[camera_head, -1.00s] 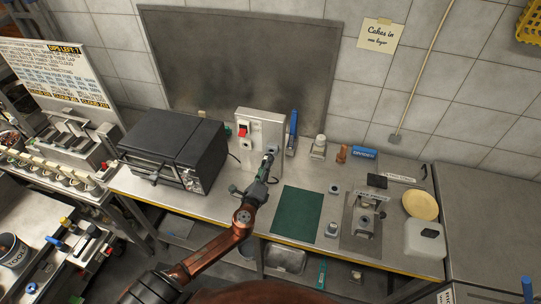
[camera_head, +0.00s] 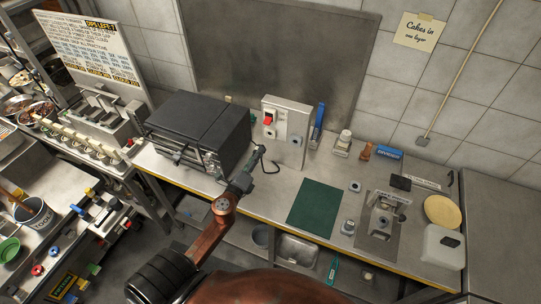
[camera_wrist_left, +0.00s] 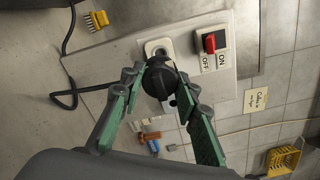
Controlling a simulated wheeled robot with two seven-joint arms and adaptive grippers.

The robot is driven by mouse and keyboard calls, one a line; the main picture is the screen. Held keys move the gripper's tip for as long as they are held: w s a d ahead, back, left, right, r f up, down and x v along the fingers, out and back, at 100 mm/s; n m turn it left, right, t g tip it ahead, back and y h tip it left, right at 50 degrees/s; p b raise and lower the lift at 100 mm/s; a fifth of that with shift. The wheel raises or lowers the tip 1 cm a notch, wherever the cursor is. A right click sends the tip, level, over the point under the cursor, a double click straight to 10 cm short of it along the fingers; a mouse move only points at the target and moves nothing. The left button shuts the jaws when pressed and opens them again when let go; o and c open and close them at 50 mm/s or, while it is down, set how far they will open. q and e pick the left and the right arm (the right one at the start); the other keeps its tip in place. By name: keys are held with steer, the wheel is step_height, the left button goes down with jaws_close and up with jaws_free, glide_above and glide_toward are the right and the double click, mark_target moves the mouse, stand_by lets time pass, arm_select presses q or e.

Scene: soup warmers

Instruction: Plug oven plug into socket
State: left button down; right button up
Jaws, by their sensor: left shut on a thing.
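The oven (camera_head: 205,125) is a dark box on the steel counter, left of the pale socket box (camera_head: 287,150). The socket box has a red switch (camera_head: 267,118); in the wrist view the switch (camera_wrist_left: 209,42) is marked ON and OFF. There a pale round socket (camera_wrist_left: 157,46) sits beside it. My left gripper (camera_head: 250,165) is shut on the black oven plug (camera_wrist_left: 160,78), in front of the box and apart from it in the head view. The plug hides part of the box face. Its black cord (camera_wrist_left: 62,75) loops at left. My right gripper is not in view.
A green mat (camera_head: 315,208) lies on the counter to the right. A blue-handled item (camera_head: 318,120) and a small jar (camera_head: 343,140) stand right of the socket box. The counter between box and mat is mostly clear.

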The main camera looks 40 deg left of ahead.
arm_select(q)
steer(key=shift+a, duration=0.1)
stand_by(0.3)
steer(key=shift+x, duration=2.85)
steer(key=shift+x, duration=1.35)
steer(key=c, duration=1.4)
jaws_free()
